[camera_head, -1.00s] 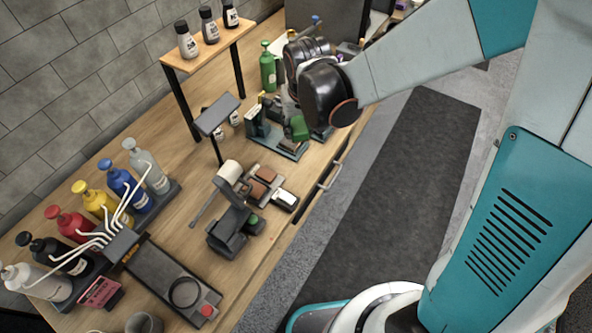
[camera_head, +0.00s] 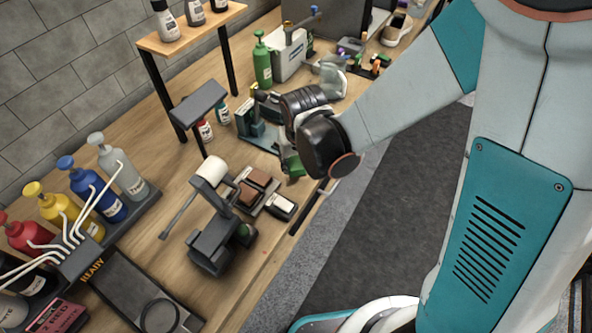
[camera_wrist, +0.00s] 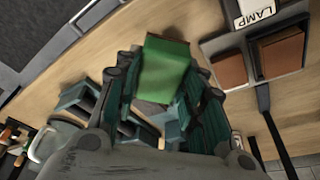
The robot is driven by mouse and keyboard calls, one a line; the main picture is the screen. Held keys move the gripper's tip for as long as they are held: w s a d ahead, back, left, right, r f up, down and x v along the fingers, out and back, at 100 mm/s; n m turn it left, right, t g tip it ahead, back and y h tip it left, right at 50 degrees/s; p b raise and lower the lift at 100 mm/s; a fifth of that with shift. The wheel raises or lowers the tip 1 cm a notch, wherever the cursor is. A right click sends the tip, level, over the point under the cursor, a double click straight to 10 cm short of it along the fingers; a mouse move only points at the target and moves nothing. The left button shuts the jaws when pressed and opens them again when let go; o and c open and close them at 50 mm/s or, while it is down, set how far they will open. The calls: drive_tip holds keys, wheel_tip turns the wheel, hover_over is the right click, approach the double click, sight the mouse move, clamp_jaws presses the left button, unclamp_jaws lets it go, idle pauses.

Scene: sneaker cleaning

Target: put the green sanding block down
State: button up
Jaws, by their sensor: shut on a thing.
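The green sanding block (camera_head: 292,165) is held in my gripper (camera_head: 287,155), above the workbench near its front edge. In the wrist view the block (camera_wrist: 165,72) sits between the dark teal fingers of my gripper (camera_wrist: 160,90), which are shut on it. In the wrist view this tray (camera_wrist: 238,43) is at the upper right, apart from the block. The block's far end and underside are hidden.
A grey lamp-like device (camera_head: 215,245) stands beside the tray. A dark teal rack (camera_head: 262,143) is behind my gripper. A green bottle (camera_head: 262,65) and a shelf (camera_head: 185,42) stand farther back. Bare wood shows between rack and tray.

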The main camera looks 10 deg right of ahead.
sight(296, 170)
drive_tip(key=shift+f+b, duration=1.4)
drive_tip(key=shift+f, duration=0.65)
drive_tip(key=shift+f, duration=0.2)
drive_tip(key=o, duration=0.7)
drive_tip(key=shift+r, duration=0.15)
drive_tip(key=p+v, duration=0.9)
drive_tip(key=v, duration=0.3)
drive_tip(key=shift+r, duration=0.1)
